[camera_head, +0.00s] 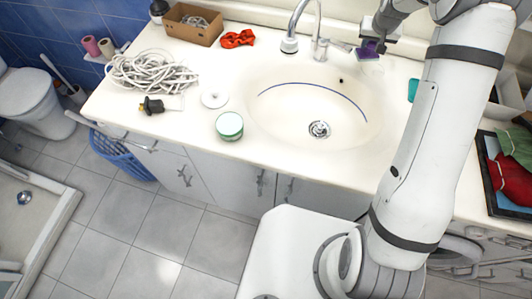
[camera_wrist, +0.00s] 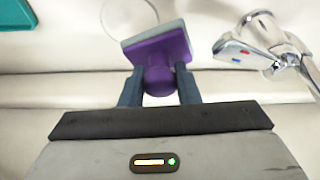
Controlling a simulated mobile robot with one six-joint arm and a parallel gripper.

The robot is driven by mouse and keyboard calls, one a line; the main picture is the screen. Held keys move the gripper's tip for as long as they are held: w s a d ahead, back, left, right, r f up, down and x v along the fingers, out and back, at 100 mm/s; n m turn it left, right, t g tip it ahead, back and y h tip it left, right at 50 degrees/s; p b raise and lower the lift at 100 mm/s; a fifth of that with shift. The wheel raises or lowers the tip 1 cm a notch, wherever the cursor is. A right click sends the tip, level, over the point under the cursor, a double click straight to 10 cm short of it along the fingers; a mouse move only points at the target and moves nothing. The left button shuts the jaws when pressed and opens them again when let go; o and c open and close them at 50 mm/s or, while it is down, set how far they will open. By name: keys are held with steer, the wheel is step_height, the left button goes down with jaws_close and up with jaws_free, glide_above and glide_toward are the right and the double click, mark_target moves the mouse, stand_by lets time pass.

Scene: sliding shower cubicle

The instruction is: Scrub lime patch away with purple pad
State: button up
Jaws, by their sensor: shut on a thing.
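The purple pad (camera_wrist: 158,50) has a grey edge layer and a round purple knob. My gripper (camera_wrist: 159,90) is shut on the knob, one finger on each side. In the head view my gripper (camera_head: 375,38) holds the pad (camera_head: 368,48) over the counter behind the basin, right of the tap. A faint pale patch (camera_head: 371,68) shows at the pad's front edge; it may be the lime patch. In the wrist view a thin curved outline (camera_wrist: 103,14) runs out from behind the pad, which hides part of it. I cannot tell whether the pad touches the surface.
The chrome tap (camera_head: 319,45) stands close left of the pad. A teal item (camera_head: 413,90) lies to the right. The basin (camera_head: 290,115) has a blue curved line. A green-rimmed tin (camera_head: 229,126), white cable (camera_head: 150,72) and cardboard box (camera_head: 193,24) sit further left.

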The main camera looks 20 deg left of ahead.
mark_target(377, 56)
stand_by(0.3)
steer(key=shift+f, duration=1.85)
steer(key=shift+f, duration=0.2)
steer(key=shift+f, duration=0.35)
steer(key=shift+f, duration=0.1)
steer(key=shift+d, duration=0.15)
steer(key=shift+d, duration=1.15)
steer(key=shift+d, duration=0.1)
steer(key=shift+d, duration=1.1)
